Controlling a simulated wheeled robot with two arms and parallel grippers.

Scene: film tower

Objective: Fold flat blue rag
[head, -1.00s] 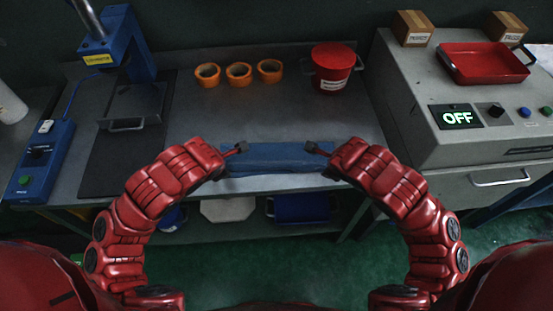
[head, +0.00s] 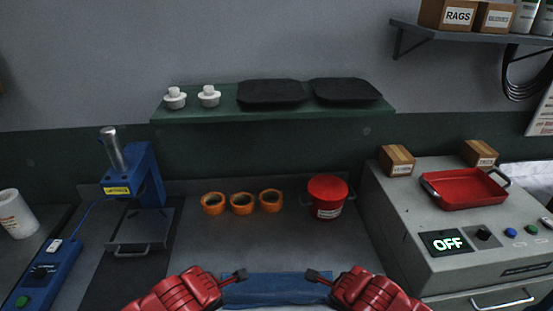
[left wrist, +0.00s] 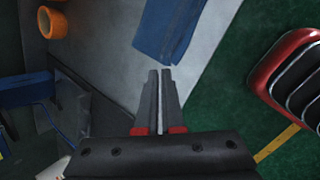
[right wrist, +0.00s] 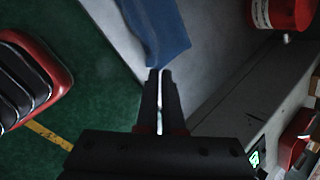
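The blue rag (head: 277,289) lies at the front edge of the grey worktop, between my two grippers. My left gripper (head: 240,275) is at its left end, and my right gripper (head: 313,275) is at its right end. In the left wrist view the rag (left wrist: 168,28) ends just beyond the fingertips (left wrist: 160,73), which stand close together with a narrow gap. In the right wrist view the rag's corner (right wrist: 158,35) meets the nearly closed fingertips (right wrist: 160,72). I cannot tell whether either gripper pinches cloth. The rag's lower part is cut off in the head view.
Orange tape rolls (head: 242,203) and a red-lidded bucket (head: 327,197) stand behind the rag. A blue press (head: 135,180) is at left. A grey machine (head: 450,225) reading OFF, carrying a red tray (head: 467,188), is at right. The worktop between is clear.

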